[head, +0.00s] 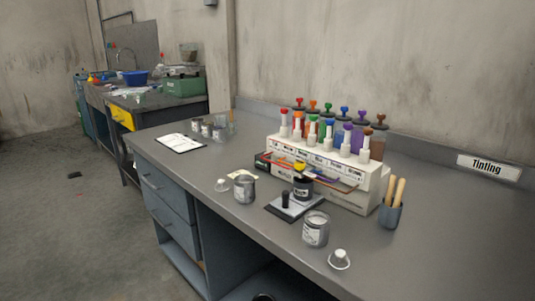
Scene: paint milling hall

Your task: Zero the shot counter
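A white tinting dispenser (325,168) stands on the grey bench, with coloured-topped bottles along its top. A small dark box (262,161) with a reddish front sits at the dispenser's left end; it may be the shot counter, but any digits or button on it are too small to make out. Neither of my grippers shows in the head view.
Open cans (245,189) and (316,229), a loose lid (339,259), a dark plate (294,207) with an upright knob, and a cup of wooden sticks (390,213) stand near the dispenser. A clipboard (180,143) lies farther left.

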